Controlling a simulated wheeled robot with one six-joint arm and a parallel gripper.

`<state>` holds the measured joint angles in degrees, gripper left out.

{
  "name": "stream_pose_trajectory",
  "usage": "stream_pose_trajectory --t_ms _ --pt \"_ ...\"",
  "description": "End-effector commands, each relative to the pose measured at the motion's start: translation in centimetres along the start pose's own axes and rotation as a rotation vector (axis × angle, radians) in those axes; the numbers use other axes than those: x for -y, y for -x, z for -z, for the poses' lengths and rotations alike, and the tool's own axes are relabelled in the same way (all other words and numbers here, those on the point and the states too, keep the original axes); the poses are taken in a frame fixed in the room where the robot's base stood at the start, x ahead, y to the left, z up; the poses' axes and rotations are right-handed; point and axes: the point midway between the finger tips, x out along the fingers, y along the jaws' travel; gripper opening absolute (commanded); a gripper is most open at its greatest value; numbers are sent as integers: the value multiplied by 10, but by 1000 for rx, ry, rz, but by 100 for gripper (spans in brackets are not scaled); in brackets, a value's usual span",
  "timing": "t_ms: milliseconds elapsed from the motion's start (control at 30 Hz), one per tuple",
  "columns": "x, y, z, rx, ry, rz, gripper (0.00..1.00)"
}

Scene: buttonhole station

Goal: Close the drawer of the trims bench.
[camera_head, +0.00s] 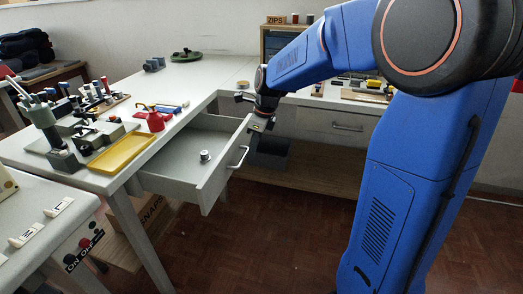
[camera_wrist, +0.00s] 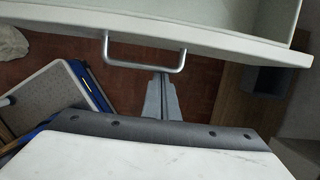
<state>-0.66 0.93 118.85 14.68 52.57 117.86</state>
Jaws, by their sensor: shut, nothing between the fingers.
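The drawer (camera_head: 180,183) of the white bench (camera_head: 190,82) is pulled well out, and a small grey metal cylinder (camera_head: 205,156) stands inside it. Its bar handle (camera_head: 238,158) is on the front panel and also shows in the wrist view (camera_wrist: 145,67). My gripper (camera_head: 254,135) points down just outside the drawer front, close to the handle. In the wrist view my gripper's fingers (camera_wrist: 160,78) are together and empty, with their tips near the handle bar. I cannot tell whether they touch it.
A yellow tray (camera_head: 122,152), a red can (camera_head: 155,121) and a grey press (camera_head: 55,135) stand on the bench top. A back bench with a shut drawer (camera_head: 347,127) runs to the right. A grey bin (camera_head: 270,152) sits on the low shelf. Floor before the drawer is clear.

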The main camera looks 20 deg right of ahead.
Motion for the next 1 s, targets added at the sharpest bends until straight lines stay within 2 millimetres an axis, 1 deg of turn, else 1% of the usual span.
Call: stream_pose_trajectory --t_ms 33,167,400,600,800,1000 --pt "0 -4 -12 0 5 -1 0" --pt "0 -12 -46 0 6 -1 0" --pt "1 -29 -110 1 5 -1 0" --pt "2 -41 -156 1 3 -1 0" --pt "2 -48 -189 1 2 0 0" --pt "3 -53 -207 1 0 1 0"
